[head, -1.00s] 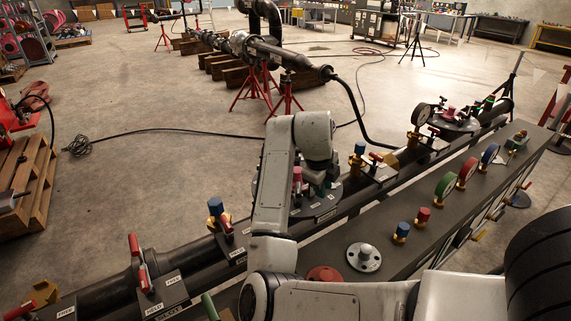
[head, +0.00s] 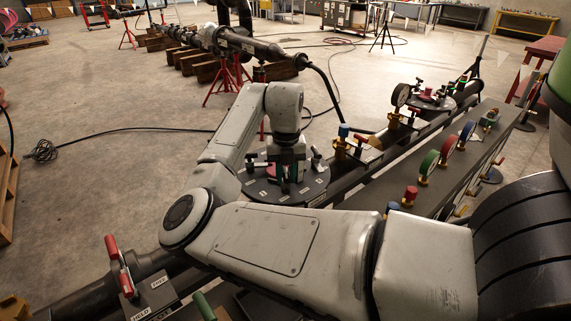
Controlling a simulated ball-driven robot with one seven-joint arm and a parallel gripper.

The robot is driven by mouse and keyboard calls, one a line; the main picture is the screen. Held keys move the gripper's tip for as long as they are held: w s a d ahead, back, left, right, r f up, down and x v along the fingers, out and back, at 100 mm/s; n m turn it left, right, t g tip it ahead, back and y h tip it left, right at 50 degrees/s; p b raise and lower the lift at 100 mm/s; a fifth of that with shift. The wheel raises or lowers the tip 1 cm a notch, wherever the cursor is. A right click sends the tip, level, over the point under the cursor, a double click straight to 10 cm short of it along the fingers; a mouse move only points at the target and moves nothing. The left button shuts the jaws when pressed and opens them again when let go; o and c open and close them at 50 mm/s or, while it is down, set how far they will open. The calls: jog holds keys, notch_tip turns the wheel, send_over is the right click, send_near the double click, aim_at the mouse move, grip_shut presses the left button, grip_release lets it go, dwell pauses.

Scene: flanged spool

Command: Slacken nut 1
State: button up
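A round dark flange (head: 258,190) with small pale labels on its rim sits on the pipe spool near the middle of the head view. Several dark upright fittings stand around it, one at its left (head: 252,161) and one at its right (head: 317,158). The labels are too small to read, so I cannot tell which is nut 1.
A second flange (head: 430,103) with a red centre lies farther along the pipe. Blue and red valves (head: 343,135) stand just right of the first flange. A red-handled valve (head: 118,262) stands at lower left.

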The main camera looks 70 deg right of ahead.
aim_at(287, 172)
jog(key=shift+f+n+p, duration=0.35)
jog(key=shift+n+p, duration=0.15)
jog(key=shift+n, duration=0.4)
jog(key=n, duration=0.3)
jog(key=shift+n+p, duration=0.3)
jog(key=shift+p, duration=0.05)
jog(key=n, duration=0.3)
jog(key=shift+n+p, duration=0.35)
jog(key=shift+n, duration=0.05)
jog(key=n, duration=0.4)
jog(key=shift+s+r+n+p, duration=0.1)
jog(key=shift+r+n+p, duration=0.25)
jog(key=shift+n+p, duration=0.6)
jog(key=n+p, duration=0.3)
jog(key=p, duration=0.1)
jog(key=shift+n, duration=0.25)
jog(key=n+p, duration=0.3)
jog(key=n, duration=0.1)
jog(key=shift+f+p, duration=0.15)
jog(key=shift+p, duration=0.25)
jog(key=shift+f+m+b, duration=0.25)
jog(key=shift+m+b, duration=0.15)
jog(key=shift+m, duration=1.2)
notch_tip(287, 172, up, 7)
jog(key=p, duration=0.6)
